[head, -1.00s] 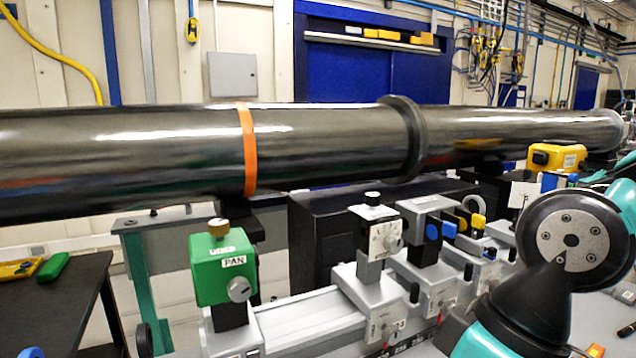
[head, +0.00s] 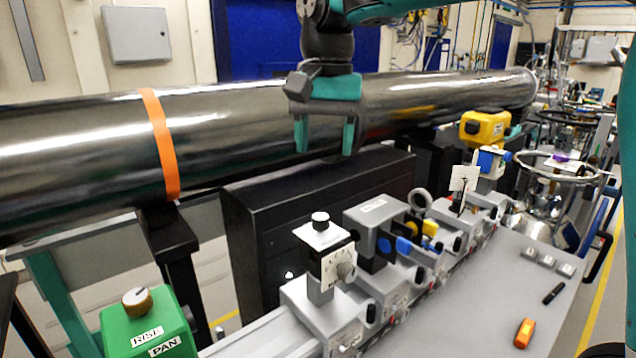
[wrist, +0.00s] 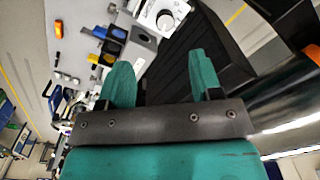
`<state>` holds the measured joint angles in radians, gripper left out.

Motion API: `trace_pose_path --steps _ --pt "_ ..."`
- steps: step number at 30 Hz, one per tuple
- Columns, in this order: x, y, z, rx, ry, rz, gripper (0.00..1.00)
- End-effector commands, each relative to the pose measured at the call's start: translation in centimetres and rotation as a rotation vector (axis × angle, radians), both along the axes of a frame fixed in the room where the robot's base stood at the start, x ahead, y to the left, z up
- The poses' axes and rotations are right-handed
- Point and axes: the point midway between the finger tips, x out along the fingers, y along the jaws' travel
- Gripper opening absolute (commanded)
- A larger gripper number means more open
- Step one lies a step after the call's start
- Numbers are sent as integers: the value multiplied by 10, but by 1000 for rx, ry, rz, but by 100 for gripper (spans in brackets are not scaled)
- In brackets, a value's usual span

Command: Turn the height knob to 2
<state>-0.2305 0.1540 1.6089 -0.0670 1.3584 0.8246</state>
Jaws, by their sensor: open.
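A green box labelled RISE and PAN (head: 150,325) stands at the lower left in the head view. A round brass-rimmed knob (head: 137,300) with a dark mark sits on its top. To its right, a grey rail unit carries a white dial plate with a grey knob (head: 346,272) and a black-and-white top knob (head: 320,222). I cannot read a height label or a number. My gripper (head: 324,150) is open and empty, fingers down, above and behind the rail units. In the wrist view the gripper (wrist: 158,60) faces a white unit with a round knob (wrist: 165,22).
A long dark pipe (head: 240,140) with an orange band runs behind. More grey units with blue and yellow parts (head: 404,245) line the rail to the right. A black box (head: 290,220) stands behind them. An orange tool (head: 523,333) and a black pen-like item (head: 554,293) lie on the bench.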

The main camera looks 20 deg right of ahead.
Motion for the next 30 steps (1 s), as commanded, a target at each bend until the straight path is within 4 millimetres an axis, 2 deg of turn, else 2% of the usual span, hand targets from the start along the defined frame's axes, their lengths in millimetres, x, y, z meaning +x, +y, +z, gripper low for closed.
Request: trace_pose_path --steps 1,3,8,11,24,30 --pt "11 -1 18 -6 4 -68 59" --pt "19 -2 29 -13 14 -145 59" --pt "25 -2 27 -18 22 -211 59" --pt "24 -2 12 -19 24 -210 59" --pt "23 -1 -85 -19 24 -205 59" --pt "23 -1 -121 -18 23 -205 59"
